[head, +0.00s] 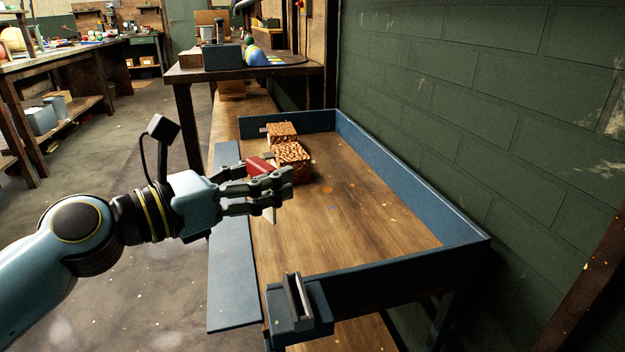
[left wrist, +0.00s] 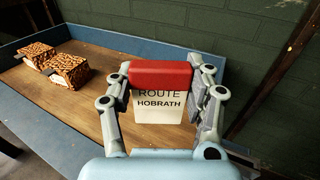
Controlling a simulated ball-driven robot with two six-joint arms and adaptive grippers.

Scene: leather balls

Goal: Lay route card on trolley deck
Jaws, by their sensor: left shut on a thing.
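The trolley deck (head: 350,215) is brown wood with raised blue edges. The gripper and card are over the deck's left side, and the card appears to be above the surface. My right gripper is not in view.
Two brown-patterned blocks (head: 293,158) stand on the deck's far left part. A blue flap (head: 232,290) lies along the left side, and a blue bracket with a slot (head: 297,300) sits at the near corner. A green block wall is at right. The deck's middle and right are clear.

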